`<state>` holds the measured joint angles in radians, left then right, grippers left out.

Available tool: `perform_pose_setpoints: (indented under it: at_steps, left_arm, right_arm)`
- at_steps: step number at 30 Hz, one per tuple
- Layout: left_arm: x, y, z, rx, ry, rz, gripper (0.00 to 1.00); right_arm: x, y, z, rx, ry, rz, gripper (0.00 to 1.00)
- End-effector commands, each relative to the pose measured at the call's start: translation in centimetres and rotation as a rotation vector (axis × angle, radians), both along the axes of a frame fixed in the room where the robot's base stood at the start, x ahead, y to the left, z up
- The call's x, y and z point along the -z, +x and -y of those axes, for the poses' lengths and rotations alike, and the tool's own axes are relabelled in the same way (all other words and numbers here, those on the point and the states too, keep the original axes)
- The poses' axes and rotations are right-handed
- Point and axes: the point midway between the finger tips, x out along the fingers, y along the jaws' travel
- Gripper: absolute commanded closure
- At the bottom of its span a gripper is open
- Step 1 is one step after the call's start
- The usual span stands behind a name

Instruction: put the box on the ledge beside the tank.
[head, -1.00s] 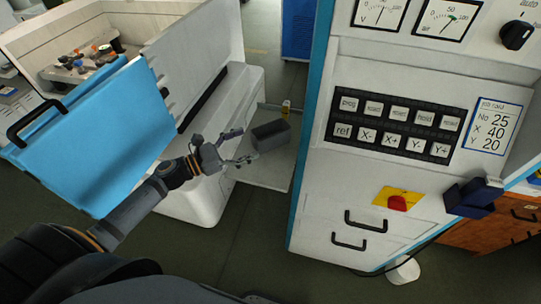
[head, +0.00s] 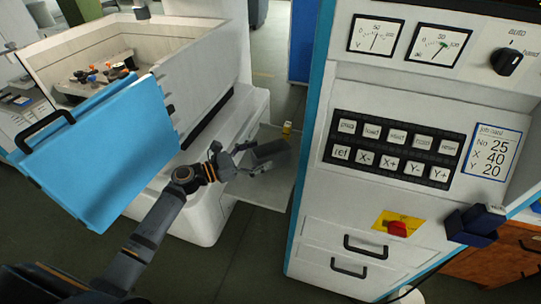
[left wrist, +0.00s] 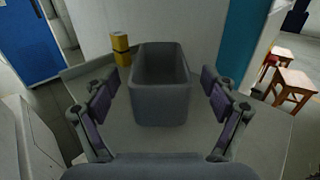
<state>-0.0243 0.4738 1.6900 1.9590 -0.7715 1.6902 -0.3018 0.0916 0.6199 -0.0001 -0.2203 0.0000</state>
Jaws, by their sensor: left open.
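The grey open-topped box (head: 270,151) stands on the pale ledge (head: 262,191) between the tank and the control cabinet. In the left wrist view the box (left wrist: 160,85) is upright on the ledge (left wrist: 205,140), and its inside looks empty. My left gripper (head: 248,159) is open at the near end of the box. In the left wrist view its fingers (left wrist: 161,100) are on either side of the box, with a visible gap on each side. The tank (head: 190,85) is at the left, its blue door (head: 100,150) hanging open. My right gripper is out of view.
The control cabinet (head: 340,205) rises close to the right of the ledge. Wooden stools (left wrist: 295,88) show at the right of the left wrist view.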

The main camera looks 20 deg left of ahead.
Motion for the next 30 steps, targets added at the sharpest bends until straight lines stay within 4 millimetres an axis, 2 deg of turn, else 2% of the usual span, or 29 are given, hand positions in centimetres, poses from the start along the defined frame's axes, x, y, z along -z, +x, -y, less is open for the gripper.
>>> perform_pose_setpoints:
  at_steps: [1,6,15,27,30]
  left_arm:
    - [-0.7,0.7,0.7,0.000,-0.009,0.003,0.15]
    - [-0.4,2.5,2.6,0.001,-0.005,0.002,0.15]
    - [-0.1,2.9,3.0,0.001,-0.001,0.001,0.16]
    - [-0.1,2.8,3.0,0.001,-0.001,0.001,0.71]
    - [-0.2,2.8,3.0,0.001,-0.001,0.001,0.80]
  right_arm:
    - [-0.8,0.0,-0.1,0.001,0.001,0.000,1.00]
    - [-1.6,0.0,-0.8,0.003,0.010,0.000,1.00]
    - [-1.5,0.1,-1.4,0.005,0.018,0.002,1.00]
    - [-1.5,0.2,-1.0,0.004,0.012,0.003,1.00]
    - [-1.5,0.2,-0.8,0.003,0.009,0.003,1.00]
